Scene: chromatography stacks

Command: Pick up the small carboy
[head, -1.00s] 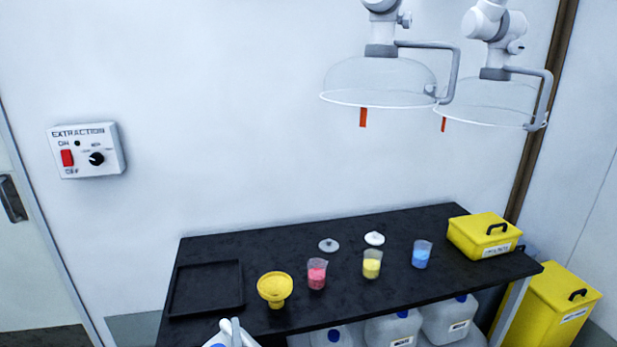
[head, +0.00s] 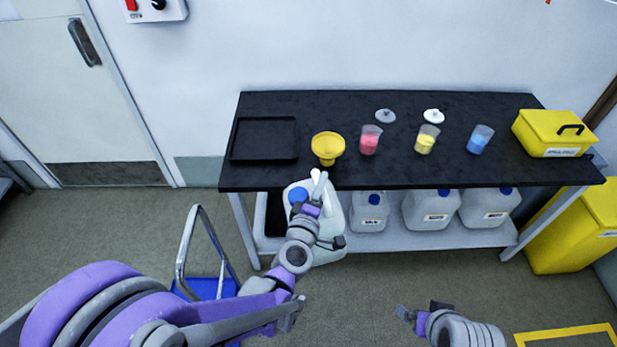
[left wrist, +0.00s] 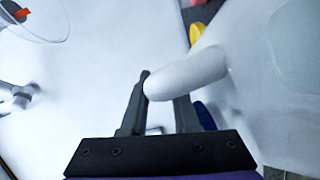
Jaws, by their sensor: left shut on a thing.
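The small carboy (head: 331,226) is a whitish jug with a blue cap (head: 298,195). It is in front of the bench's left part, with its handle up. My left gripper (head: 319,187) is shut on the handle and hides part of the jug. In the left wrist view the white handle (left wrist: 190,75) passes between the fingers of the left gripper (left wrist: 160,95), with the pale body at the right. My right gripper (head: 420,312) is low in the head view, fingers apart and empty, away from the carboy.
A black bench (head: 400,176) holds a tray (head: 264,157), a yellow funnel (head: 328,147), beakers and a yellow box (head: 553,130). Several carboys stand on its lower shelf (head: 400,238). A blue step stool (head: 210,288) is at left. The floor in front is mostly clear.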

